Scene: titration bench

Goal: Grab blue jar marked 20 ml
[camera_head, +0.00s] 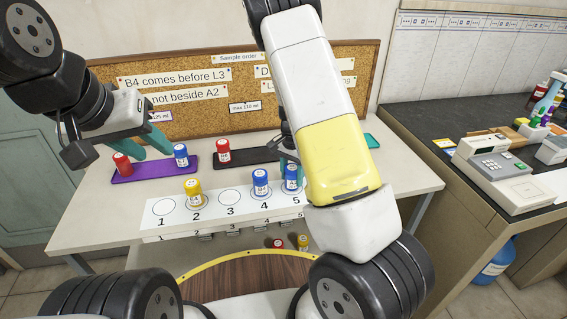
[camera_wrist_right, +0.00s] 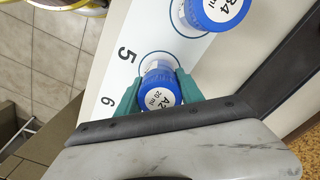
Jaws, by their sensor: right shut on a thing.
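The blue-capped jar marked A2 20 ml (camera_wrist_right: 158,98) stands upright at circle 5 of the numbered strip. It also shows in the head view (camera_head: 291,177), partly beside my right arm. My right gripper (camera_wrist_right: 160,86) is shut on it, with a teal finger on each side. Another blue-capped jar, marked B4 (camera_wrist_right: 217,10), stands at circle 4, also seen in the head view (camera_head: 260,183). A third blue-capped jar (camera_head: 181,155) is on the purple tray. My left gripper (camera_head: 135,152) hangs open and empty near the purple tray's left part.
A yellow jar (camera_head: 194,192) stands on circle 2 of the white strip (camera_head: 230,210); circles 1 and 3 are bare. The purple tray (camera_head: 150,171) also holds a red jar (camera_head: 122,163). The black tray (camera_head: 250,155) holds another red jar (camera_head: 223,150). A cork board (camera_head: 200,110) stands behind.

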